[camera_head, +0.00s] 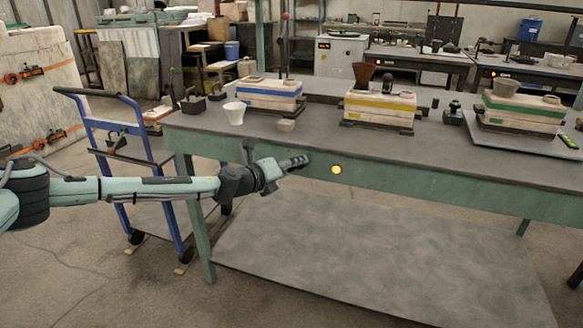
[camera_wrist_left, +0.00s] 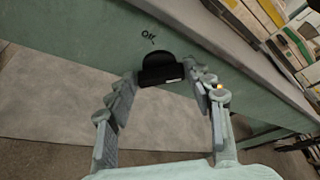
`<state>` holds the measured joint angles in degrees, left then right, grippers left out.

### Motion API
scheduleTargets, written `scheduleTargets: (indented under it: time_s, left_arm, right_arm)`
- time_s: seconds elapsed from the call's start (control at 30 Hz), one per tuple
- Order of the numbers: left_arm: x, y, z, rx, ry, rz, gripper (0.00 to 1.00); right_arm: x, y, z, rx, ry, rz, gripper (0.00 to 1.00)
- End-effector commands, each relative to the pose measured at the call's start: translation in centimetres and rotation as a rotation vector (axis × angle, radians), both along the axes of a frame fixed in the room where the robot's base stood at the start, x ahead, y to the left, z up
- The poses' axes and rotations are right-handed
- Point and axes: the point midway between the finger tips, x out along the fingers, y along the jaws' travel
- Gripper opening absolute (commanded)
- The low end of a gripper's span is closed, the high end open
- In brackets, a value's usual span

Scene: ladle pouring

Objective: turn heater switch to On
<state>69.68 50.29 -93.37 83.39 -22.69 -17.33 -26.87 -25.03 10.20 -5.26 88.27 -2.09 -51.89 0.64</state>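The heater switch (camera_wrist_left: 160,68) is a black round knob with a raised bar on the green front panel of the workbench (camera_head: 430,195). The word "Off" (camera_wrist_left: 148,36) is printed beside it in the left wrist view. My left gripper (camera_head: 303,160) points at this panel, and in the head view it hides the switch. In the left wrist view its two fingers (camera_wrist_left: 160,82) are open, one on each side of the knob. I cannot tell whether they touch it. A lit yellow lamp (camera_head: 336,170) is on the panel to the right of the gripper. My right gripper is not in view.
Several moulds stand on the bench, one with a blue band (camera_head: 270,91), one with a yellow band (camera_head: 380,108). A white cup (camera_head: 235,112) is near the left end. A blue trolley (camera_head: 128,130) stands behind my left arm. A lower shelf (camera_head: 370,260) is bare.

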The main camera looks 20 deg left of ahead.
Motion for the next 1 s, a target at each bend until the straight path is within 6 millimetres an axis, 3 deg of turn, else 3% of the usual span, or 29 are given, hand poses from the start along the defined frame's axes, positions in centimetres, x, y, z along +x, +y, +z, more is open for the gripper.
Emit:
scheduleTargets:
  time_s: [0.1, 0.47, 0.57, 1.0]
  left_arm:
    - [0.0, 0.0, 0.0, -0.001, 0.001, 0.0, 0.69]
    - [-0.5, 0.0, 0.1, -0.003, 0.002, -0.003, 0.69]
    - [-1.5, 0.5, 0.4, -0.003, 0.002, -0.001, 0.69]
    - [-9.5, 3.0, 2.7, -0.004, 0.003, 0.0, 0.69]
  right_arm:
    - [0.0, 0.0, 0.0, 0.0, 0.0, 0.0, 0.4]
    - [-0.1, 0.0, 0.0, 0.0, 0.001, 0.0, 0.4]
    - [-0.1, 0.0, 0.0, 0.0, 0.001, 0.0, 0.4]
    - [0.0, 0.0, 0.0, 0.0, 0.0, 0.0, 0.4]
